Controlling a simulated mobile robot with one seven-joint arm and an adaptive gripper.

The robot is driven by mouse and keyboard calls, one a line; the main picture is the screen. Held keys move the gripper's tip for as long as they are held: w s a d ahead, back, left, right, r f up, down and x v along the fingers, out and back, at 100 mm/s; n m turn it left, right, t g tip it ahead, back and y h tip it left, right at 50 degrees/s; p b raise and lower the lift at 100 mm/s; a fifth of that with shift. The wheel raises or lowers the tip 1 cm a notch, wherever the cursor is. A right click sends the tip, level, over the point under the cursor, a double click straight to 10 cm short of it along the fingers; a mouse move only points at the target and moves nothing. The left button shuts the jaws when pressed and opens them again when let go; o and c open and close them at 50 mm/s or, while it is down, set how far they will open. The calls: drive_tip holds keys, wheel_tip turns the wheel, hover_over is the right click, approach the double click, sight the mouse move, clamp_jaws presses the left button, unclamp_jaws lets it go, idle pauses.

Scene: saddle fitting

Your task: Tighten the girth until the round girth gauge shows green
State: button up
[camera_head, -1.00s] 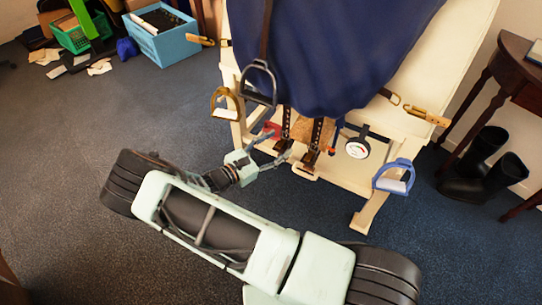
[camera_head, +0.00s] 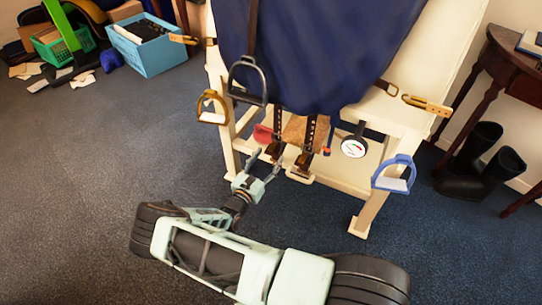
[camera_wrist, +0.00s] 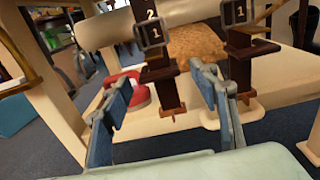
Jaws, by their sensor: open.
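The round girth gauge (camera_head: 354,147) hangs at the right of the straps in the head view; its white dial has coloured marks, but the needle reading is too small to tell. Two dark girth straps with buckles, the left one (camera_head: 279,140) and the right one (camera_head: 309,135), hang below the blue cloth (camera_head: 315,50). In the wrist view the left strap (camera_wrist: 165,80) shows between my fingers and the right strap (camera_wrist: 240,65) lies to the right of them. My gripper (camera_head: 265,168) is open and empty, just in front of and below the left strap.
A red object (camera_head: 263,133) is beside the left strap. Stirrups hang around: dark (camera_head: 247,82), brass (camera_head: 212,108), blue (camera_head: 394,174). The cream stand (camera_head: 362,215) has legs near the straps.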

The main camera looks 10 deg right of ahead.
drive_tip(key=shift+x, duration=1.3)
clamp_jaws()
